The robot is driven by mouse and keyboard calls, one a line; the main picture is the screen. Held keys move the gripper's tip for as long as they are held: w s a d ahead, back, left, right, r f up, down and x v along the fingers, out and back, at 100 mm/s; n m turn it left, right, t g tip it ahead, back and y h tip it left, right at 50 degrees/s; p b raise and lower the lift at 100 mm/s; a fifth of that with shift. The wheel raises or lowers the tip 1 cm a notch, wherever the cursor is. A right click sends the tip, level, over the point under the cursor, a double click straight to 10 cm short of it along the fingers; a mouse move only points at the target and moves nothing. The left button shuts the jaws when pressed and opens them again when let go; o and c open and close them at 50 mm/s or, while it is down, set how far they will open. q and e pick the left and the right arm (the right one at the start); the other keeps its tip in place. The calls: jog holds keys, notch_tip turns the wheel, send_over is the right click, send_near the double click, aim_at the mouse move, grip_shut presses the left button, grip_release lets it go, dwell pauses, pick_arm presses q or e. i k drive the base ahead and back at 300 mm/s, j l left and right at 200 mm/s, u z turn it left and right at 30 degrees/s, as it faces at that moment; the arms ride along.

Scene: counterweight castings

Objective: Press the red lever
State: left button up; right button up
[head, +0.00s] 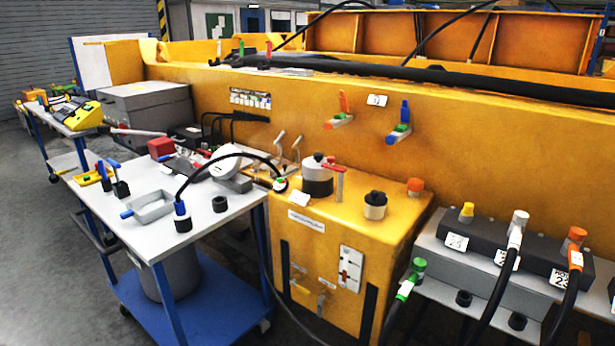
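A smaller red upright lever (268,50) stands farther back on the large yellow casting, near a green one (241,48). On the casting's front face are an orange-red lever (344,102) and a blue lever (405,111), each on a short stem. I cannot tell which of these red parts is the task's lever. Neither of my grippers is in view.
A grey-topped blue cart (225,208) stands left of the box, bearing a tray (153,207), tools and a black cable. A black-and-grey connector block (500,250) with thick cables is at right. The large yellow casting (470,135) closes off the back. Open floor (45,240) lies at left.

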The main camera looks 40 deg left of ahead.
aim_at(196, 164)
jog(key=u, duration=1.9)
jog(key=i+l, duration=0.1)
jog(key=i, duration=0.5)
jog(key=i+l, duration=0.1)
jog(key=i, duration=0.55)
jog(key=i+l, duration=0.1)
jog(key=i, duration=0.5)
jog(key=k+j+u, duration=0.15)
jog(key=u, duration=0.65)
